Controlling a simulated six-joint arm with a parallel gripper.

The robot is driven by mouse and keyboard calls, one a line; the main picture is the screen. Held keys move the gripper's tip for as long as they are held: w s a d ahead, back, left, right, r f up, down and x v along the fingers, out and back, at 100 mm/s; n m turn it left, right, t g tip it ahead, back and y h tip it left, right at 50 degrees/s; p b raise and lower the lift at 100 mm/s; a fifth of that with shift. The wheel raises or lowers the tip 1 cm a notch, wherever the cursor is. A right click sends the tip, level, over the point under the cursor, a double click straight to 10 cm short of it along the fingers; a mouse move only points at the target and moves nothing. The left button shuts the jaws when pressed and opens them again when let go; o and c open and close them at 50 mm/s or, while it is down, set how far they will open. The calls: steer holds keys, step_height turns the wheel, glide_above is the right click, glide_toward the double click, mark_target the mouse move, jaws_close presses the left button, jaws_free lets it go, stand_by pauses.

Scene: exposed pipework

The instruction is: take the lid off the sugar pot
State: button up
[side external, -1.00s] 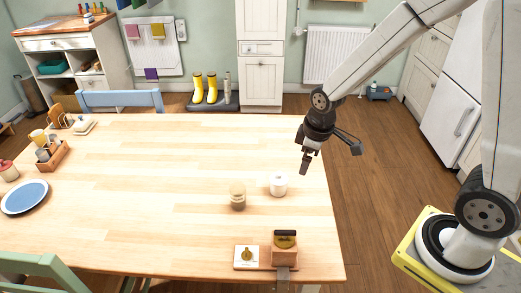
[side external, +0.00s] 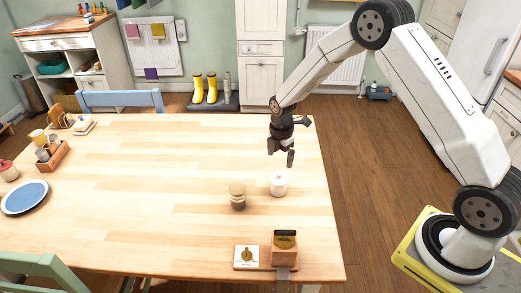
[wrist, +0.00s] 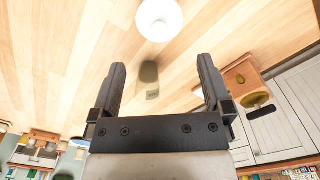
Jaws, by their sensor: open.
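A small white lidded pot (side external: 279,184), which I take for the sugar pot, stands upright on the wooden table (side external: 150,160). Its round white lid (wrist: 159,14) with a small knob shows at the top edge of the wrist view, and the lid is on the pot. My gripper (side external: 281,160) is open and empty, above and slightly behind the pot, apart from it. In the wrist view its two fingers (wrist: 162,80) are spread wide, and the pot lies beyond the fingertips.
The middle of the table is clear.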

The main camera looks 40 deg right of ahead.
mark_target(280, 172)
steer(key=shift+f, duration=1.35)
steer(key=shift+f, duration=0.1)
steer(key=shift+d+f, duration=0.15)
steer(key=shift+f, duration=2.3)
steer(key=c, duration=1)
